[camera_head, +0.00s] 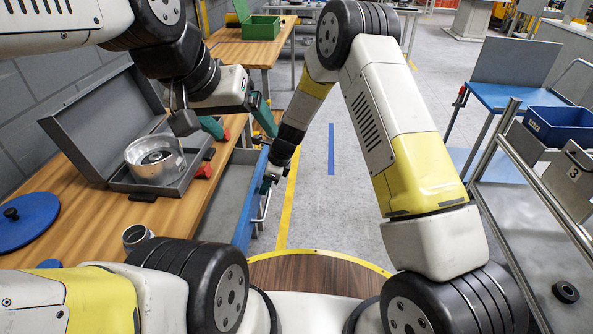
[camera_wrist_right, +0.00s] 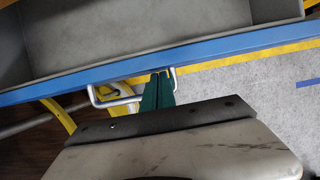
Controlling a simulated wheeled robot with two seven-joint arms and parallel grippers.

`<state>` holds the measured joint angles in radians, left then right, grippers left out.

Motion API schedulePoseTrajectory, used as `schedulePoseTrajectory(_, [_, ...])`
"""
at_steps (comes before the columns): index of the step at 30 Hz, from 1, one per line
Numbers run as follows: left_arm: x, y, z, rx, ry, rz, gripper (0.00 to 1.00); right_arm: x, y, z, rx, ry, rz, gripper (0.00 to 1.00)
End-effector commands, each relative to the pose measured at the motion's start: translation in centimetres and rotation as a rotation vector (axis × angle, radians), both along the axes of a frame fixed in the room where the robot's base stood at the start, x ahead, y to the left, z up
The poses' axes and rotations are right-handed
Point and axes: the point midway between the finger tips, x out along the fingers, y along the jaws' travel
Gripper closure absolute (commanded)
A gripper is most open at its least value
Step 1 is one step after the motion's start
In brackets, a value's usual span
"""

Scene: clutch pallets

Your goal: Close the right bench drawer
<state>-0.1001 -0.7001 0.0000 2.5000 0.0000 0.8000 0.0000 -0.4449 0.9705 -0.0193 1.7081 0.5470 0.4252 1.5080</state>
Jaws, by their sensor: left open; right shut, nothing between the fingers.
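The right bench drawer (camera_head: 232,185) stands open, pulled out from the wooden bench. Its grey inside is bare where it shows, also in the right wrist view (camera_wrist_right: 150,35). Its blue front (camera_head: 250,208) has a metal handle (camera_wrist_right: 113,101). My right gripper (camera_wrist_right: 158,90) is shut and empty, its teal fingertips close to the blue front by the handle. I cannot tell whether they touch. In the head view my right gripper (camera_head: 269,182) is at the drawer's outer edge. My left gripper (camera_head: 252,133) is open and empty above the drawer's far end.
An open grey case (camera_head: 90,135) with a metal cylinder part (camera_head: 155,160) sits on the bench (camera_head: 60,180). A blue disc (camera_head: 25,222) lies at left. A metal-railed cart (camera_head: 520,240) stands at right. Clear floor (camera_head: 335,215) lies between.

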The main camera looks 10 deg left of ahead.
Motion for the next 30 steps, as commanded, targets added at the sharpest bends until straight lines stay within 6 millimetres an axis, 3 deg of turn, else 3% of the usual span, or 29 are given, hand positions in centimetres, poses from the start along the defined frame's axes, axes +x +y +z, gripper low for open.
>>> schedulePoseTrajectory(1, [0.0, 0.0, 0.0, 0.000, 0.000, 0.000, 0.15, -0.1, 1.7, -0.1, -0.001, -0.002, 0.006, 1.00])
schedulePoseTrajectory(6, [0.0, 0.0, 0.0, 0.000, 0.000, 0.000, 0.15, 0.0, 5.8, 0.0, 0.000, -0.003, 0.004, 1.00])
schedulePoseTrajectory(12, [0.0, 0.0, 0.0, 0.000, 0.000, 0.000, 0.15, 0.0, 8.8, 0.0, 0.000, -0.001, 0.001, 1.00])
schedulePoseTrajectory(18, [0.0, 0.0, 0.0, 0.000, 0.000, 0.000, 0.15, 0.0, 9.9, 0.0, -0.001, 0.000, -0.001, 1.00])
schedulePoseTrajectory(30, [0.0, 0.0, 0.0, 0.000, 0.000, 0.000, 0.15, 0.1, 10.0, 0.0, 0.000, -0.001, -0.001, 1.00])
